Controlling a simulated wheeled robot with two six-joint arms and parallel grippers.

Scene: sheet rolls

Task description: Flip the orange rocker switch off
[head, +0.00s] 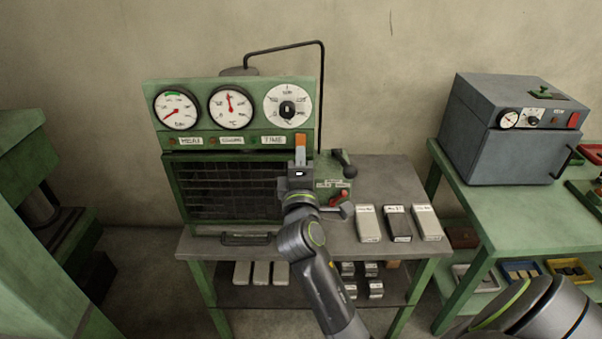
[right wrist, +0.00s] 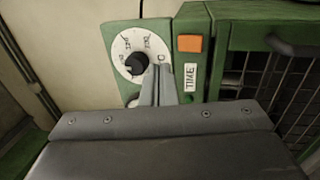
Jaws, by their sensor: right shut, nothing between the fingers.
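The orange rocker switch (head: 300,140) is on the green panel of the machine, to the right of the TIME label and below the white dial. It also shows in the right wrist view (right wrist: 190,43), where its whole face is visible. Which way it is tipped I cannot tell. My right gripper (head: 299,160) is shut and empty, just below the switch in the head view. In the right wrist view its closed fingers (right wrist: 158,84) are below and left of the switch. I cannot tell whether they touch the panel. My left gripper is not in view.
Two gauges and the white dial (head: 288,104) with a black knob sit on the panel. A barred door (head: 215,190) is below. A side box with a red lever (head: 340,197) is close right of my gripper. Several small boxes stand on the bench further right.

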